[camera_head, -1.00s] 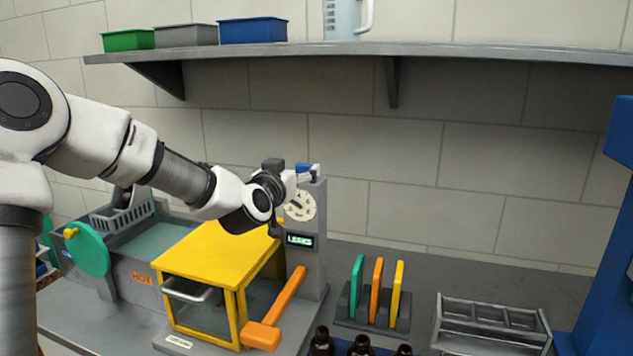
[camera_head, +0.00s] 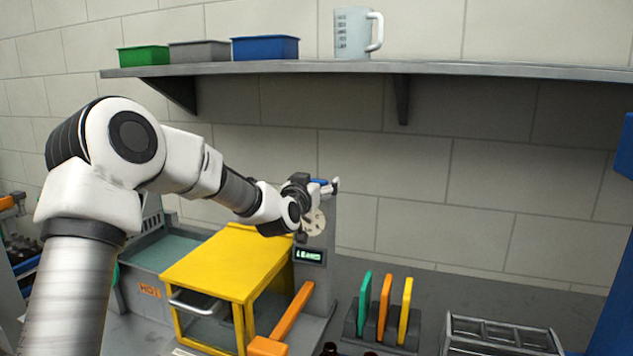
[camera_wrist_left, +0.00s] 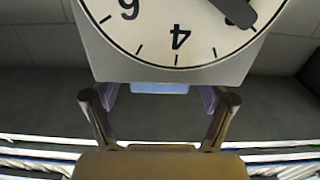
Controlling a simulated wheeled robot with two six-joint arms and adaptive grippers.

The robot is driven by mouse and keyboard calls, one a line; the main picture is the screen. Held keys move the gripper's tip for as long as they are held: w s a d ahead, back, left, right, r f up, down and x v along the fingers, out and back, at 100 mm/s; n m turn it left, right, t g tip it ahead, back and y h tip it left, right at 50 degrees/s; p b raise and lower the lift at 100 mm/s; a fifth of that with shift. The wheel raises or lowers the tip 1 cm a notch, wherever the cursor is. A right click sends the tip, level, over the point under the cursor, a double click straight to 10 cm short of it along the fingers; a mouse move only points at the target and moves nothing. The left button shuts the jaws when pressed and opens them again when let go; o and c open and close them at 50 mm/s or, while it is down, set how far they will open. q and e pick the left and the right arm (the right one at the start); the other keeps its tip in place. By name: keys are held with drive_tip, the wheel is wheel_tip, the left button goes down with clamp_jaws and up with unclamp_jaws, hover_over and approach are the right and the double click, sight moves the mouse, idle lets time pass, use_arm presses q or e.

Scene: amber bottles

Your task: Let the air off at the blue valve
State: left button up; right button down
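The blue valve (camera_head: 319,181) is a small blue piece at the top of the grey column, above a round white dial (camera_head: 314,222). My left gripper (camera_head: 329,187) is up at the column top, right by the valve and partly covering it. In the left wrist view, a blue piece (camera_wrist_left: 160,88) shows below the upside-down dial (camera_wrist_left: 175,35), between the two spread fingers of my gripper (camera_wrist_left: 158,103). The fingers look open, with gaps on both sides of the blue piece. Contact cannot be told. My right gripper is out of view.
A yellow-topped box (camera_head: 225,262) and an orange-handled lever (camera_head: 293,315) stand in front of the column. A rack with coloured plates (camera_head: 384,308) and a grey tray rack (camera_head: 500,335) are to the right. A shelf (camera_head: 450,70) runs above.

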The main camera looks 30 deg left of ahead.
use_arm(q)
drive_tip(key=shift+s+r, duration=0.1)
drive_tip(key=c, duration=1)
